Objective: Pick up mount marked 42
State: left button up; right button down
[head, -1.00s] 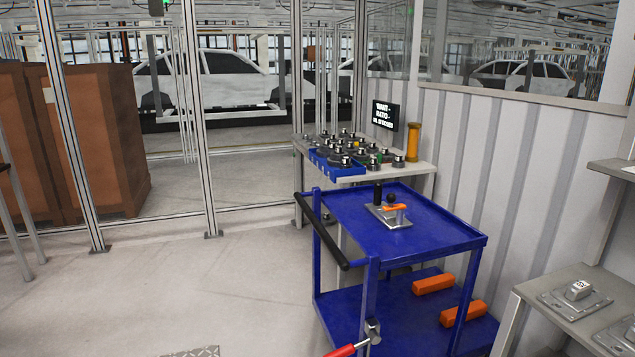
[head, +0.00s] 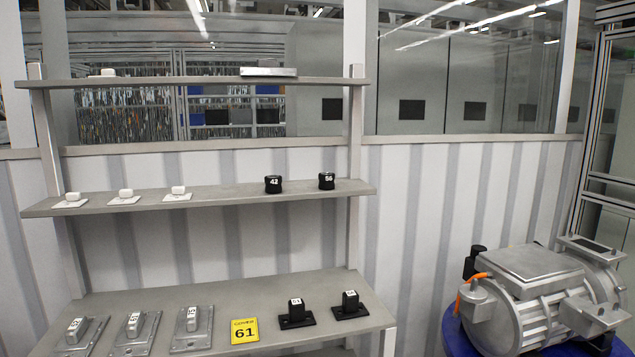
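A short black round piece marked 42 (head: 273,185) stands upright on the middle shelf (head: 228,197), right of its centre. A similar black piece (head: 326,181) with a two-digit mark, perhaps 56, stands to its right. On the lower shelf (head: 250,290), two black blocks on flat plates, one left (head: 296,315) and one right (head: 350,306), carry white labels too small to read surely. Several grey metal mounts (head: 191,330) with white labels stand at the lower left. Neither of my grippers shows in the view.
A yellow card marked 61 (head: 244,330) is on the lower shelf between grey and black pieces. Several small white pieces (head: 126,196) sit at the middle shelf's left. A grey motor-like unit (head: 540,285) rests on a blue support (head: 455,335) at right. A ribbed wall stands behind.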

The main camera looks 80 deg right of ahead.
aim_at(273, 183)
jog(key=z, duration=2.5)
